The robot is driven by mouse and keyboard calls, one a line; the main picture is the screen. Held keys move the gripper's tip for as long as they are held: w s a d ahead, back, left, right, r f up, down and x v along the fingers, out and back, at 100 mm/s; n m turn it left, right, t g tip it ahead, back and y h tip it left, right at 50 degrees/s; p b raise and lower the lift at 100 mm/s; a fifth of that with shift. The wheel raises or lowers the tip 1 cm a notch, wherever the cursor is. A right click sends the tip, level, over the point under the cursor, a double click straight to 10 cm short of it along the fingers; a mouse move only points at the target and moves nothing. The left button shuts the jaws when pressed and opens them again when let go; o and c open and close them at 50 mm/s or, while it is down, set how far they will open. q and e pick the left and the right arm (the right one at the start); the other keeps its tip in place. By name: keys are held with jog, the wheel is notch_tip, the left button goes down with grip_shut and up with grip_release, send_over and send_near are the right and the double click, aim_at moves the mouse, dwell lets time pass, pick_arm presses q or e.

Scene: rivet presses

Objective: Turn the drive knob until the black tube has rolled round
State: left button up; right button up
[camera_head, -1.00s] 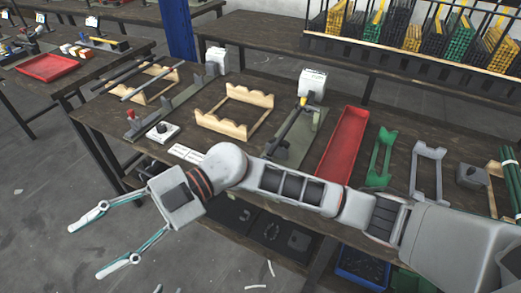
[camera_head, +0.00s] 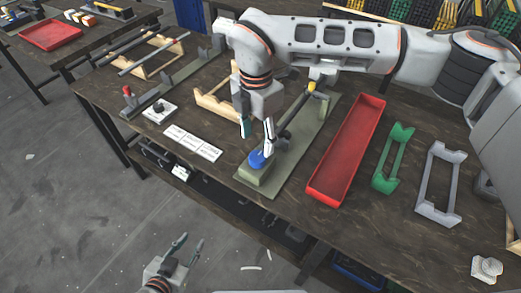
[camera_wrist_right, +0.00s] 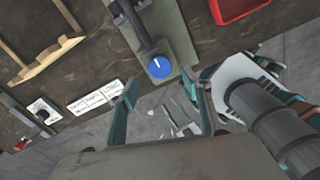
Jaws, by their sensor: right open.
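The blue drive knob (camera_head: 257,160) sits at the near end of the green press (camera_head: 300,150). It also shows in the right wrist view (camera_wrist_right: 160,66), with a white mark on top. A black tube (camera_head: 295,112) lies lengthwise along the press, behind the knob, partly hidden by my right arm. My right gripper (camera_head: 259,134) is open and empty, pointing down just above the knob; I see no contact. In the right wrist view its two fingers (camera_wrist_right: 168,108) stand apart, with the knob beyond them. My left gripper (camera_head: 190,242) is open and empty, off the table's front edge.
A red tray (camera_head: 345,150), a green cradle (camera_head: 393,158) and a grey cradle (camera_head: 438,185) stand right of the press. White cards (camera_head: 193,142) lie to its left. Further left are a wooden rack (camera_head: 150,58) with tubes and another press with a red knob (camera_head: 127,91).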

aim_at(257, 156)
jog(key=shift+f, duration=3.2)
jog(key=c, duration=1.1)
